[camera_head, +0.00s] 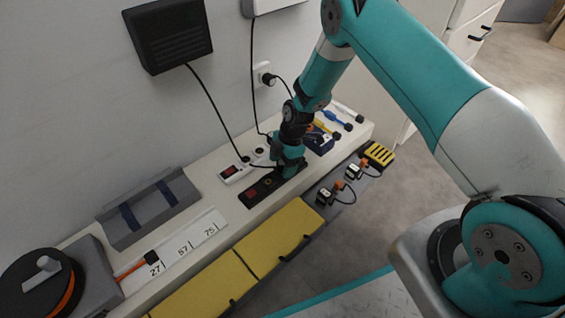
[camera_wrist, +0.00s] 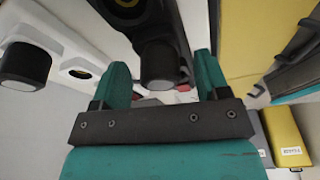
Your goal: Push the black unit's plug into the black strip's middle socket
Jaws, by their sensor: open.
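The black unit (camera_head: 168,35) hangs on the wall, and its cable runs down towards the strips. The black strip (camera_head: 257,190) lies on the light shelf, with a red switch at its left end and an open socket beside it. My gripper (camera_head: 287,171) is low over the strip's right part and hides it. In the wrist view my gripper (camera_wrist: 157,68) is open, with a dark round plug (camera_wrist: 160,66) between its fingers and apparent gaps on both sides. The plug is at the black strip (camera_wrist: 182,30); I cannot tell how deeply it sits.
A white strip (camera_head: 232,173) lies behind the black one; in the wrist view a dark plug (camera_wrist: 26,66) stands at it. Tools (camera_head: 338,122) lie to the right. A grey tray (camera_head: 150,212) and a cable reel (camera_head: 38,285) stand to the left. Yellow drawer fronts (camera_head: 275,240) are below.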

